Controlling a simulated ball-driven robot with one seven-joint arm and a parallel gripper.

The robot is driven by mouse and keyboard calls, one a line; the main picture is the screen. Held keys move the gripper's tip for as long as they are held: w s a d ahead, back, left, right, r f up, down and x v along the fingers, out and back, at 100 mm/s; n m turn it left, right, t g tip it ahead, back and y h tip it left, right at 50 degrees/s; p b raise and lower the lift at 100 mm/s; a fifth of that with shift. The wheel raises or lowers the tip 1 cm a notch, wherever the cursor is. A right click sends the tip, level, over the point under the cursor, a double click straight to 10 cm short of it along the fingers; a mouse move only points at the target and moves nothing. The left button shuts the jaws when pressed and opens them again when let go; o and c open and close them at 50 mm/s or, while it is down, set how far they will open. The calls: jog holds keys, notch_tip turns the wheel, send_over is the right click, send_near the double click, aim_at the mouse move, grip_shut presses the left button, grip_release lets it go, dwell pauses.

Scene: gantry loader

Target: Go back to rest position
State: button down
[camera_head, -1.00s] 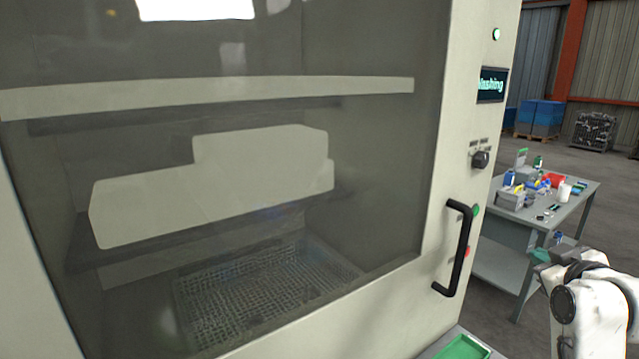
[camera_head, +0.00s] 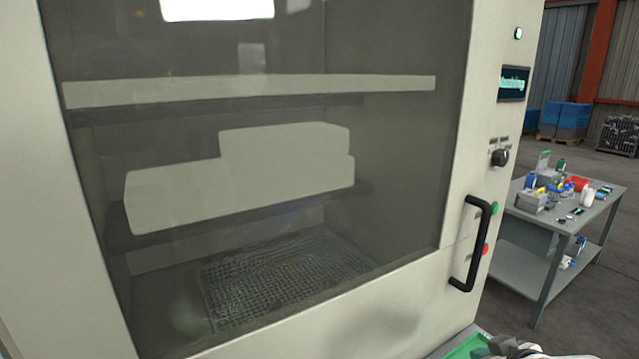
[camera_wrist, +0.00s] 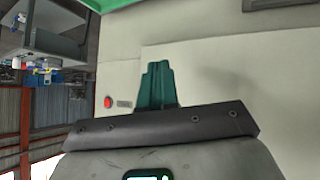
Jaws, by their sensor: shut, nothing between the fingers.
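My gripper (camera_wrist: 157,68) shows in the wrist view as two dark green fingers closed together with nothing between them. It points at the pale front of the washing machine (camera_wrist: 220,65), and I cannot tell how far off that surface is. In the head view only a small white and dark piece of my arm shows at the bottom edge, right of the middle. The fingers are out of that view.
The machine's window (camera_head: 290,60) is closed, with a mesh basket (camera_head: 285,280) inside. Its black handle (camera_head: 472,245) sticks out. A green tray (camera_head: 462,350) lies below. A grey table (camera_head: 575,222) with bottles and small items stands right, with floor around it.

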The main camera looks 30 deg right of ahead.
jog(key=s+a+f+g+y, duration=0.2)
jog(key=s+a+f, duration=0.1)
jog(key=a+f, duration=0.35)
jog(key=s+a+f+g+y, duration=0.1)
jog(key=s+a+f+g, duration=0.1)
jog(key=s+a+f, duration=0.35)
jog(key=s+a+f+n+g, duration=0.1)
jog(key=s+a+f+g, duration=0.3)
jog(key=s, duration=0.5)
jog(key=a+f, duration=0.2)
jog(key=a, duration=0.1)
jog(key=shift+s+a+f+y+b, duration=0.15)
jog(key=shift+s+f+y+b, duration=0.05)
jog(key=shift+y+b, duration=0.2)
